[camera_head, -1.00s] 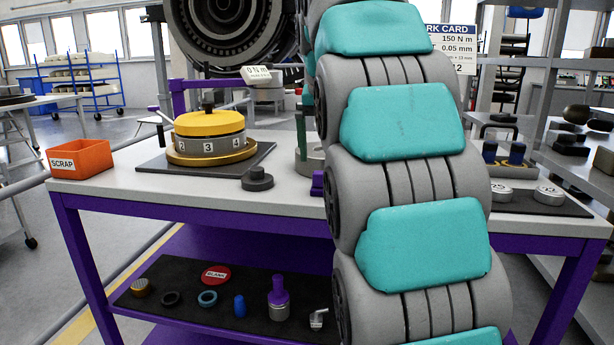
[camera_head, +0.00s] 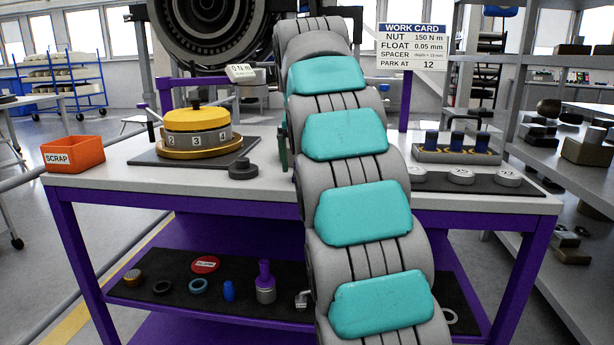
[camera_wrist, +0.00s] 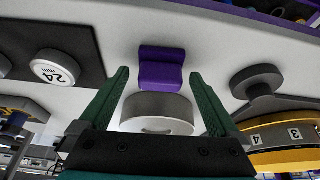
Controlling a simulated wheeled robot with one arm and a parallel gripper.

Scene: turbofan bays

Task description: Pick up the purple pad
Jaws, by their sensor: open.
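The purple pad (camera_wrist: 161,72) is a small purple block with a step in it. In the wrist view it lies on the pale bench top, at the near side of a grey round cylinder (camera_wrist: 157,112). My gripper (camera_wrist: 158,74) is open, with its two green fingers apart. Their tips show left and right of the pad, with gaps on both sides. I cannot tell how far above the bench they are. In the head view one green finger (camera_head: 283,148) shows beside my arm, which hides the pad.
On the bench (camera_head: 290,190), a yellow-topped numbered dial (camera_head: 198,130) and a dark knob (camera_head: 243,168) stand left of my arm. Numbered discs (camera_head: 461,176) lie on a dark mat to the right. An orange SCRAP bin (camera_head: 73,154) sits at the left end. The front edge is purple.

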